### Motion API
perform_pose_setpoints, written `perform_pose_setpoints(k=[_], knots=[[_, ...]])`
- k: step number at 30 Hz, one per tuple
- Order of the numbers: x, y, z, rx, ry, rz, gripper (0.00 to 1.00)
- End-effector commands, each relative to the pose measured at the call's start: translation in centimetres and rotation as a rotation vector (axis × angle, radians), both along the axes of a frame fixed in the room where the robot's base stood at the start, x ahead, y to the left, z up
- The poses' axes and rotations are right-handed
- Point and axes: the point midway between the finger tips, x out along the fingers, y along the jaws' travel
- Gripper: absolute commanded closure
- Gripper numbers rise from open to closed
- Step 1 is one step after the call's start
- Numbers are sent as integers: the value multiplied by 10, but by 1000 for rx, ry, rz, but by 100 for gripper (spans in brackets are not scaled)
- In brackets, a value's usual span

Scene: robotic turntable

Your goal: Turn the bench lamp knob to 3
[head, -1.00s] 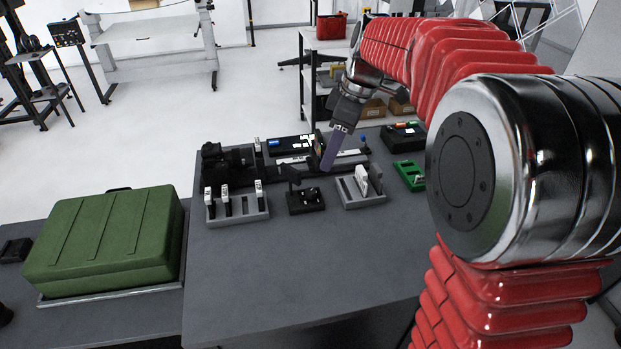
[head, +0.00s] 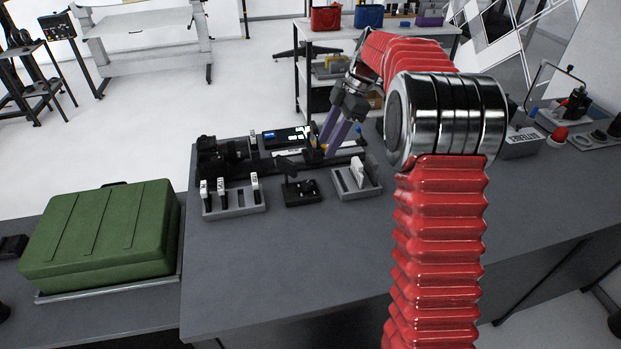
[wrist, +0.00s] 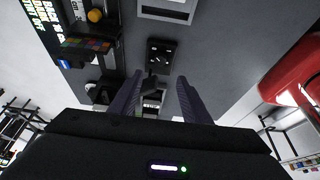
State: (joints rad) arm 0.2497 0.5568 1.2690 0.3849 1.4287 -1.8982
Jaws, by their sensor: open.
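A small black lamp base (head: 303,191) stands on the grey bench, between two grey slotted racks. A short dark arm with a lamp head (head: 286,165) rises at its back left. In the wrist view the base (wrist: 162,56) shows a dark round knob (wrist: 160,58) with pale marks around it; I cannot read its setting. My gripper (head: 325,149) has purple fingers and is open, pointing down behind and right of the base. In the wrist view my gripper (wrist: 155,80) has its fingertips apart, with a dark part of the lamp showing between them. Neither finger touches the knob.
A left rack (head: 233,201) and a right rack (head: 358,180) flank the lamp base closely. Black equipment (head: 225,155) stands behind. A green case (head: 100,235) is at left. The bench front (head: 280,260) is clear.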

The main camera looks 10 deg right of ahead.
Motion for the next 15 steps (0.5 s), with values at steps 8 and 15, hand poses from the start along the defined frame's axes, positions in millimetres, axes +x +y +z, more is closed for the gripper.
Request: perform_pose_setpoints(k=[8, 15], knots=[[0, 2, -3, 0, 1, -1, 57], [-1, 11, -24, 0, 3, -1, 57]])
